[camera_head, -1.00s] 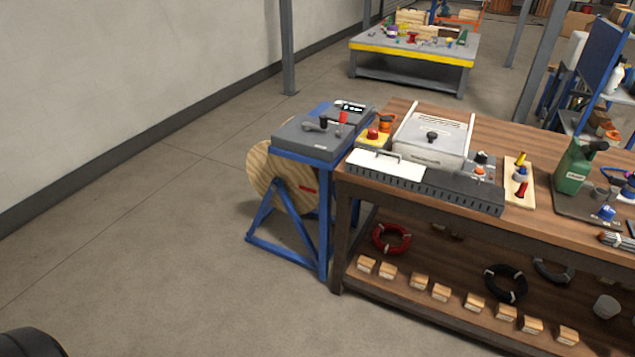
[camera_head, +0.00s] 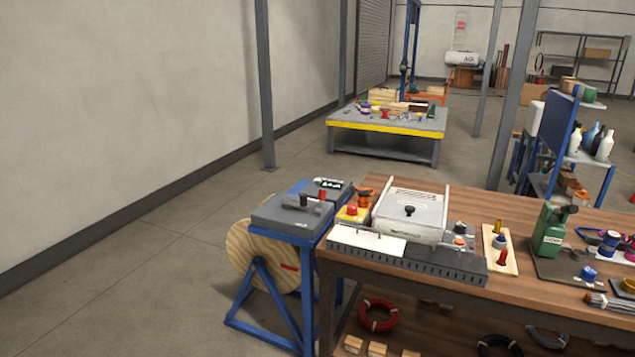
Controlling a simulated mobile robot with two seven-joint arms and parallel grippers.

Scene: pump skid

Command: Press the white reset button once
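I cannot pick out a white reset button with certainty at this size. On the near left of the wooden bench stands a grey control panel (camera_head: 440,262) with a slotted front and a white plate (camera_head: 366,243) on its left part. At its right end are a small orange-topped button (camera_head: 459,243) and a dark knob (camera_head: 460,228); details there are too small to tell. A red mushroom button on a yellow box (camera_head: 352,213) stands at the left. A grey lidded box (camera_head: 411,215) with a black knob sits behind the panel. Neither of my grippers is in view.
A blue-legged stand (camera_head: 291,232) with a grey top and a wooden disc (camera_head: 250,255) adjoins the wooden bench (camera_head: 505,290) on the left. The floor at left is clear.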

